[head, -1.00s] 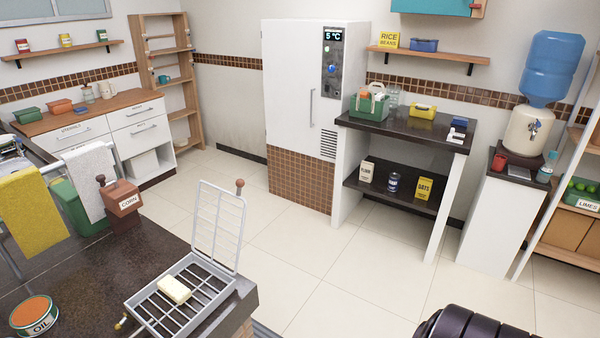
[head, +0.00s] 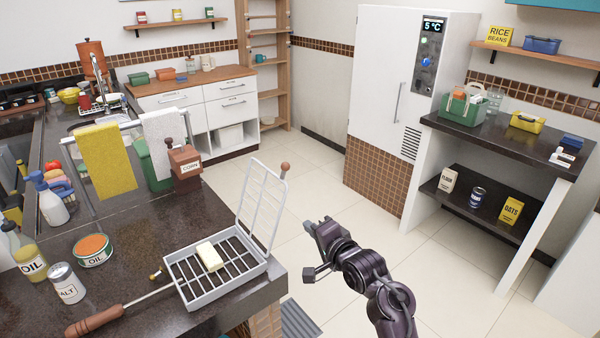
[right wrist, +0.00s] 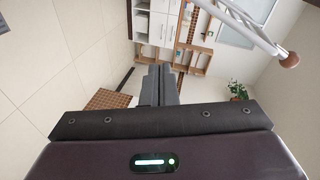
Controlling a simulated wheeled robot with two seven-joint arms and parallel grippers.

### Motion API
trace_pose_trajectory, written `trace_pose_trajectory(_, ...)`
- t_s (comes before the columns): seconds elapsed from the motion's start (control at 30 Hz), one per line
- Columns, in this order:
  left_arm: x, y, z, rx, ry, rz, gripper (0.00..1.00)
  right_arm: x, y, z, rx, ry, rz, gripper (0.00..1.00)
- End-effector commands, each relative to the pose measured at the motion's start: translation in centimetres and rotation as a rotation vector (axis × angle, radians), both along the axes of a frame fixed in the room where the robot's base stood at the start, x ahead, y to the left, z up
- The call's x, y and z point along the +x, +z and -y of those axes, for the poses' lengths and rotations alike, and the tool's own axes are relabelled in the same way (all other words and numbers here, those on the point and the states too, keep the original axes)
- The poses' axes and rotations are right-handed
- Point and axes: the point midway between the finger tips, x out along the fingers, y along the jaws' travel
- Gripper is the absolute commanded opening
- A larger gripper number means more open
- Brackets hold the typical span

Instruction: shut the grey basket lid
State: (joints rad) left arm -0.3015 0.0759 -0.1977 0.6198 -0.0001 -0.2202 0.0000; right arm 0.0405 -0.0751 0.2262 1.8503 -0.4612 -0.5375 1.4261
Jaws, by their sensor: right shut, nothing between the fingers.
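The grey basket (head: 219,280) lies on the dark counter near its right edge, with a pale block (head: 210,256) on its grid. Its grey wire lid (head: 262,207) stands open and upright at the back right side, with a brown knob (head: 285,167) on top. A rod with a wooden handle (head: 95,321) runs from the basket's left side. My right gripper (head: 315,250) is shut and empty, right of the lid and apart from it. In the right wrist view, its fingers (right wrist: 158,85) are together, and the lid's knob (right wrist: 289,60) shows at upper right. My left gripper is not in view.
The floor beyond the counter is clear.

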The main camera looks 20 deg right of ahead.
Motion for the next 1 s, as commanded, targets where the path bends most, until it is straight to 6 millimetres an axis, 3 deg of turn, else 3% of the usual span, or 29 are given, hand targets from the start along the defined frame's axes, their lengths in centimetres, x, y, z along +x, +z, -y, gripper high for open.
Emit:
trace_pose_trajectory(0.03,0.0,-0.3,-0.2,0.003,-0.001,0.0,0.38,-0.1,3.4,0.7,0.041,-0.02,0.05,0.0)
trace_pose_trajectory(0.1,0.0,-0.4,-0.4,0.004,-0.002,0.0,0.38,-0.7,7.6,1.4,0.103,-0.041,0.106,0.0)
trace_pose_trajectory(0.2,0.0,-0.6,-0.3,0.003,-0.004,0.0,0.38,-1.8,12.1,2.2,0.174,-0.062,0.167,0.0)
trace_pose_trajectory(0.3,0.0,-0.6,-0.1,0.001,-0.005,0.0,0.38,-2.5,14.1,2.6,0.211,-0.072,0.193,0.0)
trace_pose_trajectory(0.47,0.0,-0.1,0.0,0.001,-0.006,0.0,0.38,-1.4,14.8,2.4,0.224,-0.073,0.2,0.0)
trace_pose_trajectory(0.9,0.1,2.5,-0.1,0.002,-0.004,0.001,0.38,7.4,15.0,1.1,0.219,-0.072,0.199,0.0)
trace_pose_trajectory(1.0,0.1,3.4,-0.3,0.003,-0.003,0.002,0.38,6.5,14.8,-0.4,0.22,-0.071,0.195,0.0)
